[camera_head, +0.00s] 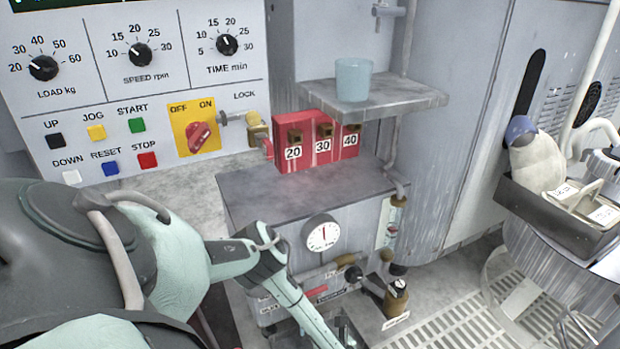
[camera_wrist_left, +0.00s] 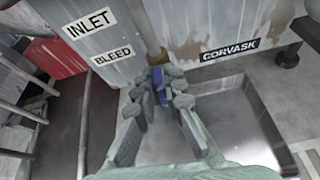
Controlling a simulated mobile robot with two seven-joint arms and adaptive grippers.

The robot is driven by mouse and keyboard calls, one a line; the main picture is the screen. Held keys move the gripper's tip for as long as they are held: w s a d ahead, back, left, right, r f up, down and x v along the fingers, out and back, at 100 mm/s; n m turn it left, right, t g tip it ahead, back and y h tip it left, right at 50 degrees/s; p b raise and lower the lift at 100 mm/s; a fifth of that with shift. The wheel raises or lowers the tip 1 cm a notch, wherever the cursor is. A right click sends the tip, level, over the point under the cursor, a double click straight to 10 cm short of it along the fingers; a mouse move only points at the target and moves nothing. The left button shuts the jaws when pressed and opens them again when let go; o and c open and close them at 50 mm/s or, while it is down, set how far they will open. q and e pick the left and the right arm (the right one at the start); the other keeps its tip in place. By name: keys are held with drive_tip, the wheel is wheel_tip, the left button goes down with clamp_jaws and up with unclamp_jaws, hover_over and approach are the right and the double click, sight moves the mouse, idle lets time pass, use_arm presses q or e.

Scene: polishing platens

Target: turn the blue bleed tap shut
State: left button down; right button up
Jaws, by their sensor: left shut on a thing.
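The blue bleed tap (camera_wrist_left: 160,84) shows in the left wrist view as a narrow blue lever below a brass fitting (camera_wrist_left: 157,57), under the BLEED label (camera_wrist_left: 112,56). My left gripper (camera_wrist_left: 166,92) is shut on the lever, with a grey padded finger on each side of it. The lever points down in that picture, towards my palm; its lower end is partly hidden by the fingers. In the head view my left gripper (camera_head: 343,334) is at the bottom edge, low at the front of the grey cabinet (camera_head: 292,203), and the tap is hidden there. My right gripper is not in view.
A shallow metal tray (camera_wrist_left: 262,125) lies below the tap. A dark outlet (camera_wrist_left: 288,55) sticks out to its right. In the head view a round gauge (camera_head: 322,235), a black knob (camera_head: 353,274) and brass fittings (camera_head: 397,290) sit close to my left arm. A floor grating (camera_head: 470,320) lies to the right.

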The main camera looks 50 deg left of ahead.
use_arm(q)
drive_tip(key=shift+w+f+m+g+y, duration=0.15)
drive_tip(key=shift+m+g+y, duration=0.15)
drive_tip(key=shift+m+g, duration=0.5)
drive_tip(key=shift+w+r+m+g+y, duration=0.15)
drive_tip(key=shift+m+g+y, duration=0.2)
drive_tip(key=shift+m, duration=0.85)
drive_tip(key=shift+f, duration=0.1)
drive_tip(key=c, duration=1.6)
unclamp_jaws()
drive_tip(key=shift+d, duration=0.15)
drive_tip(key=v, duration=1.1)
drive_tip(key=shift+w, duration=0.25)
drive_tip(key=shift+s+d+r, duration=0.15)
drive_tip(key=shift+d+r, duration=0.05)
drive_tip(key=shift+d, duration=0.2)
